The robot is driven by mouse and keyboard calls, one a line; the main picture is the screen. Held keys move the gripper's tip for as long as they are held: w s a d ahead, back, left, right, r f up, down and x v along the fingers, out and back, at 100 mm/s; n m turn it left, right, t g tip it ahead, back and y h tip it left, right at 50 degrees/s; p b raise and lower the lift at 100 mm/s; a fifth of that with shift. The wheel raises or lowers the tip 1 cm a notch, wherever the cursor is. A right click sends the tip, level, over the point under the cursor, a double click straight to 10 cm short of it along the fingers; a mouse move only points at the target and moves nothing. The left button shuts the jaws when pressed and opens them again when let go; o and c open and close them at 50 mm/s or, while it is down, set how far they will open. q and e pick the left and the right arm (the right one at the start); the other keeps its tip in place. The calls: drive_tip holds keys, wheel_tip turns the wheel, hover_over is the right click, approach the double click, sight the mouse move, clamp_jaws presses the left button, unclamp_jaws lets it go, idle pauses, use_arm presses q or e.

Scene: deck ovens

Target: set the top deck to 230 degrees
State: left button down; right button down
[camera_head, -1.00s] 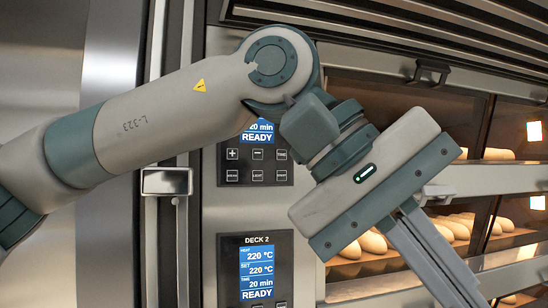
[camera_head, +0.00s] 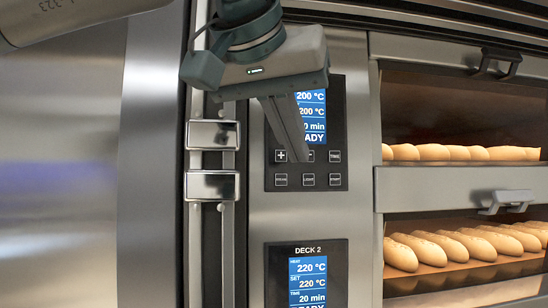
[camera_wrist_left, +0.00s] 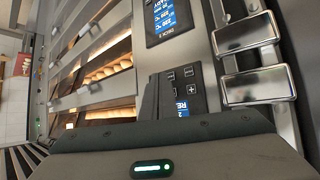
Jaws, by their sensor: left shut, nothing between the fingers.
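The top deck's control panel (camera_head: 333,173) is at the centre of the head view. Its blue display (camera_head: 314,110) shows 200 °C on two lines, a time line and READY, partly hidden by my finger. My left gripper (camera_head: 302,158) is shut and empty, pointing down across the panel. Its tips lie between the plus button (camera_head: 280,156) and the minus button, which they partly cover. I cannot tell whether they touch it. In the left wrist view the top panel (camera_wrist_left: 180,83) shows part of its display and buttons. My right gripper is not in view.
The Deck 2 panel (camera_head: 307,252) below reads 220 °C twice and 20 min. Oven handles (camera_head: 507,201) stick out on the right, by decks of loaves (camera_head: 465,152). Metal latches (camera_head: 212,186) stand left of the panel.

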use_arm(q)
drive_tip(key=shift+a+r, duration=0.15)
drive_tip(key=shift+w, duration=0.2)
drive_tip(key=p, duration=0.2)
approach(287, 161)
wheel_tip(287, 161, down, 4)
drive_tip(key=d, duration=0.2)
drive_tip(key=shift+w+a+p, duration=0.1)
drive_tip(key=shift+w+p, duration=0.2)
drive_tip(key=shift+w, duration=1.05)
drive_tip(key=shift+w+a+r+p, duration=0.1)
drive_tip(key=shift+w+p, duration=0.2)
drive_tip(key=shift+p, duration=0.05)
idle(0.9)
drive_tip(key=shift+w+a+r+p, duration=0.15)
drive_tip(key=shift+w+r+p, duration=0.05)
drive_tip(key=shift+r+p, duration=0.2)
idle(1.8)
drive_tip(key=shift+f, duration=0.2)
drive_tip(key=shift+f, duration=0.3)
